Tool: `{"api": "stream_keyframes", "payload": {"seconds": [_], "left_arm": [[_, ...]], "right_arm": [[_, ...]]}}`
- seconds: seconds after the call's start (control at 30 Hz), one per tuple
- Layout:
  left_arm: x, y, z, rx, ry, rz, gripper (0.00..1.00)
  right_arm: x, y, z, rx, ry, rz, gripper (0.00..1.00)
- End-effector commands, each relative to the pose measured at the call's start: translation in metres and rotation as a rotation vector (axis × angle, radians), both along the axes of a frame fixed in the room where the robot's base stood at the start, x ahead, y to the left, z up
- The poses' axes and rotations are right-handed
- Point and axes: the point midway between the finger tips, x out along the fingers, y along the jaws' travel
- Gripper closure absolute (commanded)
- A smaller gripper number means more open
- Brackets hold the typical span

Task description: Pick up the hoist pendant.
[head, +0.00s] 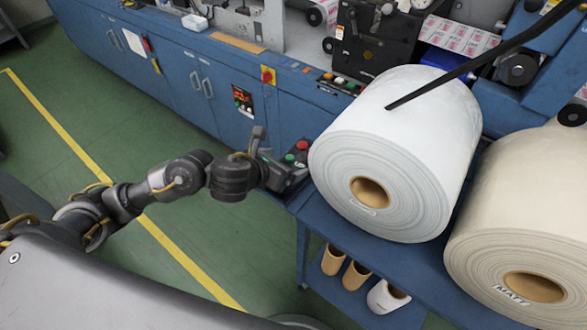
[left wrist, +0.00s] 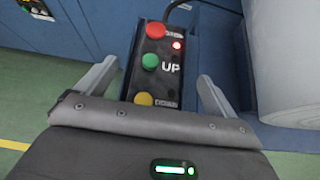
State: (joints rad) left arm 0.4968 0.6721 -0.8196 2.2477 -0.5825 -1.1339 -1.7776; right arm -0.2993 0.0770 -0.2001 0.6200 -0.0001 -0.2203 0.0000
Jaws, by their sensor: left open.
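The hoist pendant (left wrist: 153,64) is a dark box with a red, a green and a yellow button and the word UP beside the green one. In the left wrist view it lies between the two fingers of my left gripper (left wrist: 155,90), with a gap on both sides. My left gripper is open around it. In the head view the pendant (head: 297,160) shows at the left end of the blue table, next to my left gripper (head: 272,157). Its lower end is hidden by the gripper body. My right gripper is not in view.
A large white roll (head: 400,150) stands just right of the pendant, with a cream roll (head: 530,220) beyond it. A blue machine cabinet (head: 185,75) is behind. Brown cores (head: 355,275) sit on the table's lower shelf. A black bar crosses above the white roll.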

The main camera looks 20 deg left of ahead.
Motion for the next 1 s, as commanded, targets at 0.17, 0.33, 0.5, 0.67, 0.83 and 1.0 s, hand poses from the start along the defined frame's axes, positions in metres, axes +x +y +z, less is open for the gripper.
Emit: {"api": "stream_keyframes", "payload": {"seconds": [0.17,0.33,0.5,0.67,0.83,1.0], "left_arm": [[0.008,-0.004,-0.009,-0.002,0.002,0.0,0.06],[0.027,-0.012,-0.025,-0.003,0.002,0.002,0.06],[0.037,-0.016,-0.031,-0.001,0.001,0.0,0.06],[0.038,-0.016,-0.031,0.0,0.0,0.0,0.06],[0.038,-0.016,-0.031,0.0,0.0,0.0,0.19],[0.038,-0.016,-0.031,0.0,0.0,0.0,0.42]], "right_arm": [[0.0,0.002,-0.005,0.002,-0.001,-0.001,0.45],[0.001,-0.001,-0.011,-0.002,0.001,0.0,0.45],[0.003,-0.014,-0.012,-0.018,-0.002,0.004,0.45],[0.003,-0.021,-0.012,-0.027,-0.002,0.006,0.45],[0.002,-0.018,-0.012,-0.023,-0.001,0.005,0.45],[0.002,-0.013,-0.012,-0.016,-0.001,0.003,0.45]]}}
